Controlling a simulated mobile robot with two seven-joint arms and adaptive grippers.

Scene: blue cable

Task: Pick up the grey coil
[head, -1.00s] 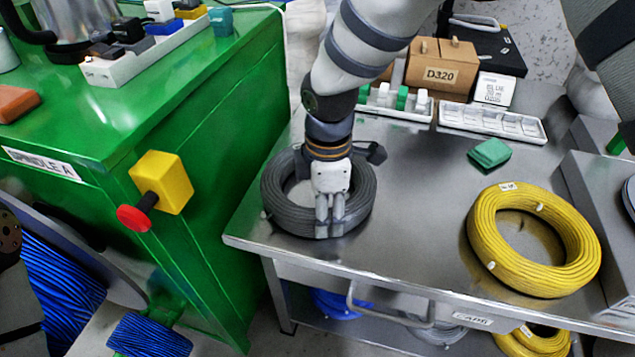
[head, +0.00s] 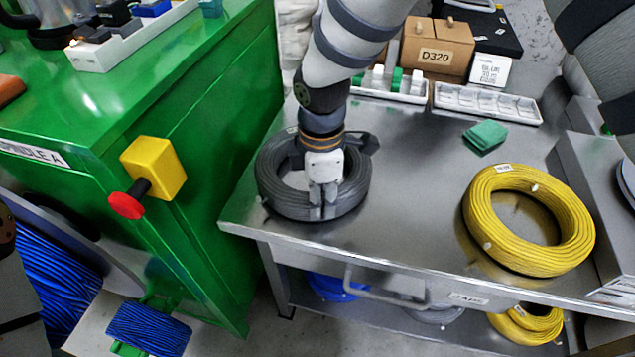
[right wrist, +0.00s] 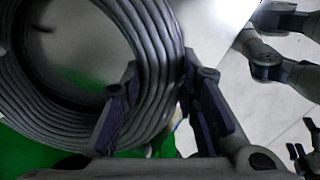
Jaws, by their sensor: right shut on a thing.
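The grey coil (head: 283,196) is a thick ring of dark grey cable at the left end of the steel table (head: 400,245). My right gripper (head: 323,206) comes down over its near side and is shut on the ring. In the right wrist view the coil (right wrist: 150,50) fills the left half, and its wound strands run between the two fingers of the gripper (right wrist: 165,105). I cannot tell whether the coil touches the table or is slightly raised.
A yellow coil (head: 477,225) lies at the right on the table. The green cabinet (head: 215,150) with a red knob (head: 126,206) stands close at left.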

